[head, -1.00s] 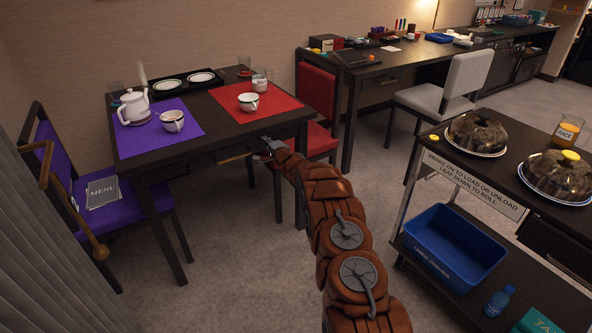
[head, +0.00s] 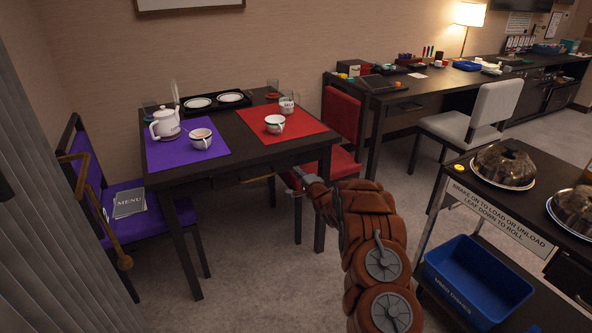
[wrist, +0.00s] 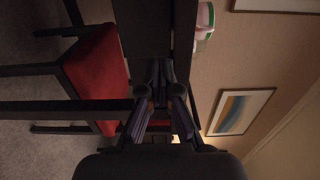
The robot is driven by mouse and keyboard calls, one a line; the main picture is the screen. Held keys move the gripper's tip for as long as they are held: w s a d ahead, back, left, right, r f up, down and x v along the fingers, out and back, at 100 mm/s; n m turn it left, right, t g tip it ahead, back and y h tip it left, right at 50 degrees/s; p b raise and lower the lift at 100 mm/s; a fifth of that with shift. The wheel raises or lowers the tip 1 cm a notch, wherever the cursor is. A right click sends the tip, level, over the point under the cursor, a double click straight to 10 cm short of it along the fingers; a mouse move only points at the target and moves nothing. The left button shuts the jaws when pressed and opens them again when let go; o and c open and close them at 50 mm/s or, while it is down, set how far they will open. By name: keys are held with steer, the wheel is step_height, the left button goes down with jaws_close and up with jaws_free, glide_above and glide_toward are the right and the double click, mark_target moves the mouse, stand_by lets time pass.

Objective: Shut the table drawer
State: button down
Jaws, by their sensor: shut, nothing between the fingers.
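The dark table (head: 240,138) stands at the left in the head view. Its drawer (head: 228,183) is under the front edge, with a brass-coloured handle (head: 257,178). At this angle I cannot tell how far the drawer stands out. My gripper (head: 298,172) is shut and empty at the table's front edge, just right of the handle. I cannot tell whether it touches the drawer. In the wrist view my fingers (wrist: 160,112) point at the dark table (wrist: 145,30), seen sideways; the drawer is not clear there.
A purple chair (head: 95,190) stands left of the table and a red chair (head: 342,125) right of it. Cups (head: 275,124) and a teapot (head: 164,124) stand on top. A trolley (head: 500,205) with a blue bin (head: 475,278) is at the right. Carpet between is clear.

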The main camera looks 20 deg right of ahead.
steer(key=s, duration=0.5)
steer(key=shift+s+d, duration=0.3)
steer(key=shift+s, duration=0.1)
steer(key=s+a+r+n+g+h, duration=0.2)
steer(key=s+a+r+n+g, duration=0.25)
steer(key=s, duration=0.35)
steer(key=s+a+r+n+g+h, duration=0.1)
steer(key=s+a+r+n+g, duration=0.3)
steer(key=s, duration=0.5)
steer(key=s+a+r+n+g, duration=0.1)
steer(key=s+a+n+g, duration=0.25)
steer(key=s, duration=1.25)
steer(key=s+a+r+n+g+y, duration=0.15)
steer(key=s+a+g, duration=0.35)
steer(key=s, duration=1.1)
steer(key=s+a+r+n+g, duration=0.2)
steer(key=s+a+n+g, duration=0.2)
steer(key=s, duration=1.1)
step_height(320, 180, up, 17)
steer(key=t+p, duration=0.1)
steer(key=p, duration=1.4)
steer(key=shift+w+a+f, duration=0.2)
steer(key=shift+w+a, duration=0.05)
steer(key=shift+w, duration=0.05)
